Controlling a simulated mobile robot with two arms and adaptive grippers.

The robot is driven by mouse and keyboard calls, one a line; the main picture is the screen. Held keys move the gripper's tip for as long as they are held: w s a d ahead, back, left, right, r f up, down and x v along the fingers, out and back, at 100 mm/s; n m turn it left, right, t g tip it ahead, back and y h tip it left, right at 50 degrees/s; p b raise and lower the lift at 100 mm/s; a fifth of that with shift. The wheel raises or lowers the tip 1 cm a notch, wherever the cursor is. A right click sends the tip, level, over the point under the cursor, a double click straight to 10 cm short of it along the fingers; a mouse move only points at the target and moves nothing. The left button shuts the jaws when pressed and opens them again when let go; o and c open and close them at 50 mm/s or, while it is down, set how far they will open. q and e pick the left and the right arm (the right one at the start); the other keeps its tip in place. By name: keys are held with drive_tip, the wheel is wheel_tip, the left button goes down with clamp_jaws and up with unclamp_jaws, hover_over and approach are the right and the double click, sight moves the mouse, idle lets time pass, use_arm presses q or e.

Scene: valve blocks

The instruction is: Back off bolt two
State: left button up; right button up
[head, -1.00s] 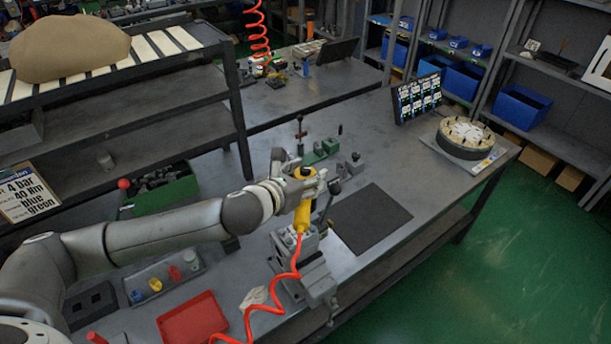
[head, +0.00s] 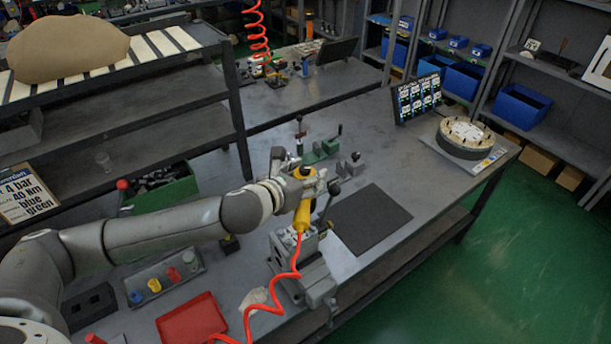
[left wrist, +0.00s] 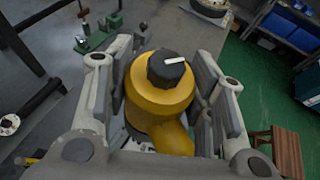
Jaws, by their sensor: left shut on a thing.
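My left gripper (head: 306,186) is shut on a yellow pneumatic tool (head: 302,214) with a red coiled hose. It holds the tool above a grey vise (head: 303,270) on the bench. In the left wrist view the tool (left wrist: 160,95) sits between the two finger pads, its black knob with a white mark facing the camera. Under the tool, the valve block and its bolts are hidden by the tool and gripper, so I cannot tell whether the tool touches a bolt. My right gripper is not in view.
A dark mat (head: 368,218) lies right of the vise. A green fixture (head: 322,150) stands behind. A red tray (head: 191,319) and a tray of coloured sockets (head: 164,278) lie at the front left. A round rack (head: 464,137) and screen (head: 418,98) stand at the far right.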

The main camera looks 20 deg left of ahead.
use_arm(q)
drive_tip(key=shift+w+r, duration=0.15)
drive_tip(key=shift+r, duration=3.45)
